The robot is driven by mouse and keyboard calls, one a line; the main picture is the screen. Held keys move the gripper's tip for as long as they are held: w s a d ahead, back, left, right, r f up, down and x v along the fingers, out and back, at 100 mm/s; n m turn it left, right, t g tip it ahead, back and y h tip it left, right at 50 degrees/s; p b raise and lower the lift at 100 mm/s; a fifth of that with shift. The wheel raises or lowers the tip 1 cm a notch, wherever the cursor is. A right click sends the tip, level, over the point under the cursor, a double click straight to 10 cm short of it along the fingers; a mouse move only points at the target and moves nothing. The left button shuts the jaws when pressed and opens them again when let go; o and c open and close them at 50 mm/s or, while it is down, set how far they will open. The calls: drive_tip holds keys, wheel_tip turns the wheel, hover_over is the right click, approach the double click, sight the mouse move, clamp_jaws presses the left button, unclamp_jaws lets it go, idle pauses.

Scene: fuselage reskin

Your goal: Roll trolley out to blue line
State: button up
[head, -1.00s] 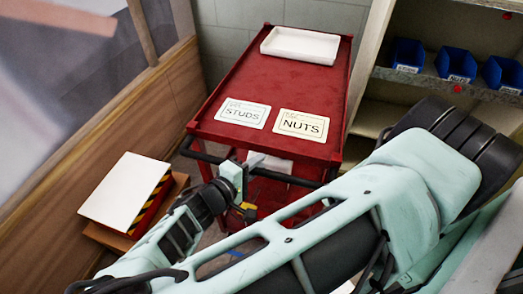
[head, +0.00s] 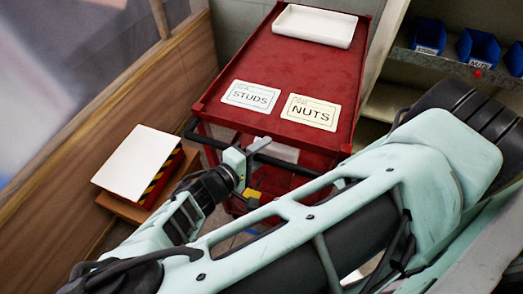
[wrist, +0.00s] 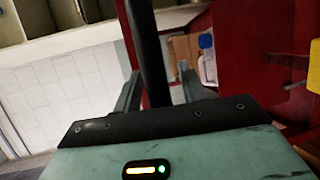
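The red trolley (head: 285,65) stands ahead, with a white tray (head: 314,25) and cards marked STUDS (head: 250,96) and NUTS (head: 311,111) on its top. Its black push handle (head: 290,166) runs along the near end. My gripper (head: 247,155) is at this handle. In the wrist view, the black bar (wrist: 151,50) passes between the two fingers of my gripper (wrist: 160,88). The fingers are apart, and a gap shows between the bar and the right finger.
A low stand with a white top (head: 138,160) and striped sides is left of the trolley, by a wooden wall panel (head: 75,150). Shelving with blue bins (head: 429,36) stands close on the right. A grey wall is behind the trolley.

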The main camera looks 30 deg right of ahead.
idle(0.3)
drive_tip(key=v, duration=1.7)
drive_tip(key=shift+a+b, duration=0.2)
drive_tip(key=shift+b, duration=0.15)
drive_tip(key=shift+s+f, duration=0.15)
